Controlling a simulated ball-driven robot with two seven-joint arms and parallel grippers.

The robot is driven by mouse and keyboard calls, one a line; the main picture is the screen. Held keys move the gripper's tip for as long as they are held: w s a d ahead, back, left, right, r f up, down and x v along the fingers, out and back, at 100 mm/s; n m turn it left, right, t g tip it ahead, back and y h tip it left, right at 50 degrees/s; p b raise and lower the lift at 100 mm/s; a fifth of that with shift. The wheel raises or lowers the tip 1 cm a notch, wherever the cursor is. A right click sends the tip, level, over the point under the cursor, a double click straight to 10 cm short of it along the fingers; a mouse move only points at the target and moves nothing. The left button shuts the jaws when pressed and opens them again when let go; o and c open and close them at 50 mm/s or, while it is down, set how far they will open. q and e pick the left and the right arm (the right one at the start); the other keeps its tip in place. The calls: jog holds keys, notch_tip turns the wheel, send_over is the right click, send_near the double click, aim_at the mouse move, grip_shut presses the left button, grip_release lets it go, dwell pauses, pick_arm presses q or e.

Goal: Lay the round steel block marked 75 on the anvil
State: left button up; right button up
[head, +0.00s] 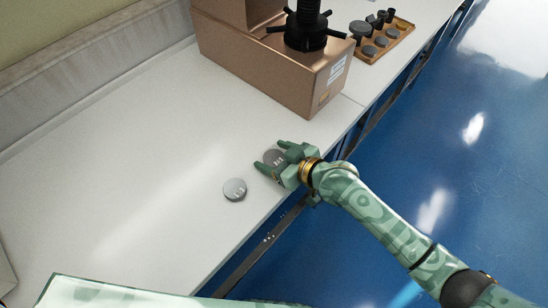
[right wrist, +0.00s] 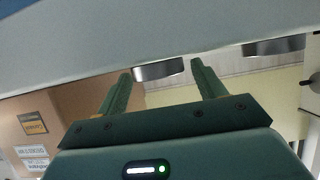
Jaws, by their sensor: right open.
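Two round steel blocks lie flat on the white bench. One block (head: 273,157) is between the open fingers of my right gripper (head: 272,156), partly hidden by them; it shows between and just beyond the fingertips in the right wrist view (right wrist: 160,70). The other block (head: 235,189) lies apart, left of and nearer than the gripper; a block edge (right wrist: 272,46) shows at the right in the right wrist view. Both have dark marks on top, too small to read surely. The tester's black spoked handwheel and screw (head: 306,33) stand on the copper-coloured body; the anvil top is not seen. My left gripper is not in view.
The copper-coloured tester body (head: 300,85) stands on the bench behind the gripper. A wooden tray (head: 402,36) with several round pieces is at the upper right. The bench (head: 120,170) is clear at left. Its right edge drops to a blue floor.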

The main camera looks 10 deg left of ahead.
aim_at(275, 158)
jog(key=c, duration=0.9)
jog(key=shift+o, duration=0.2)
